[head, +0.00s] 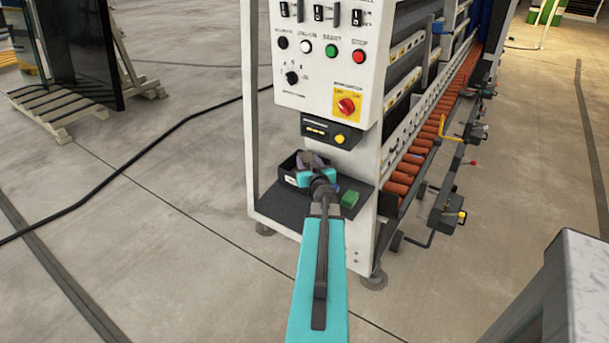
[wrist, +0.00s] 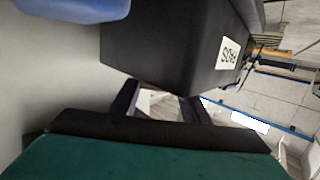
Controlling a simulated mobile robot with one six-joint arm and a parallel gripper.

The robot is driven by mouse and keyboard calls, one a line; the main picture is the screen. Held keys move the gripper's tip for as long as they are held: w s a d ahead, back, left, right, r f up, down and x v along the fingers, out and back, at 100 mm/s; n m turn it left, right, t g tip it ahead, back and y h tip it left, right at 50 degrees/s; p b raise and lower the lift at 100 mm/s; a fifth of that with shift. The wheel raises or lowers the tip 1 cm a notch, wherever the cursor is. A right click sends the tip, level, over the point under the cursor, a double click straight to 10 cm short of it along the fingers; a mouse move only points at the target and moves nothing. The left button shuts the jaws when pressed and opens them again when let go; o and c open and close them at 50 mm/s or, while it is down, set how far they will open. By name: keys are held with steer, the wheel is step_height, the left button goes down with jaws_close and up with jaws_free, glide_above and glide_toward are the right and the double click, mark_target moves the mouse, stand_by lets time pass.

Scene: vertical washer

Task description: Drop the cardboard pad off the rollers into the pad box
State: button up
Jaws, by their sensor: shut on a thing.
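The pad box (head: 286,168) is a small black open bin on the dark shelf under the control panel. In the wrist view the pad box (wrist: 175,40) fills the upper middle, with a white label that looks like "PADS" seen upside down. My gripper (head: 308,160) is at the box in the head view, its dark fingers over the opening. In the wrist view my gripper (wrist: 162,88) shows its two fingers reaching up to the box's lower edge. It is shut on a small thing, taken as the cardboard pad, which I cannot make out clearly.
A green block (head: 349,199) lies on the shelf right of the box. The control panel (head: 320,60) rises just above. Orange rollers (head: 403,178) run along the machine to the right. A blue object (wrist: 70,10) shows at upper left in the wrist view.

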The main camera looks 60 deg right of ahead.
steer(key=o, duration=1.1)
steer(key=shift+s+a, duration=0.1)
steer(key=shift+b+v, duration=0.7)
steer(key=shift+v, duration=1.85)
steer(key=shift+s+a+r+p, duration=0.15)
steer(key=shift+p, duration=0.8)
steer(key=p, duration=0.3)
steer(key=shift+s+a, duration=0.25)
steer(key=shift+a, duration=0.15)
steer(key=p+v, duration=0.1)
steer(key=p, duration=0.4)
steer(key=shift+s+a+r, duration=0.1)
steer(key=shift+s, duration=0.15)
steer(key=shift+p+v, duration=2.75)
steer(key=shift+p, duration=1.45)
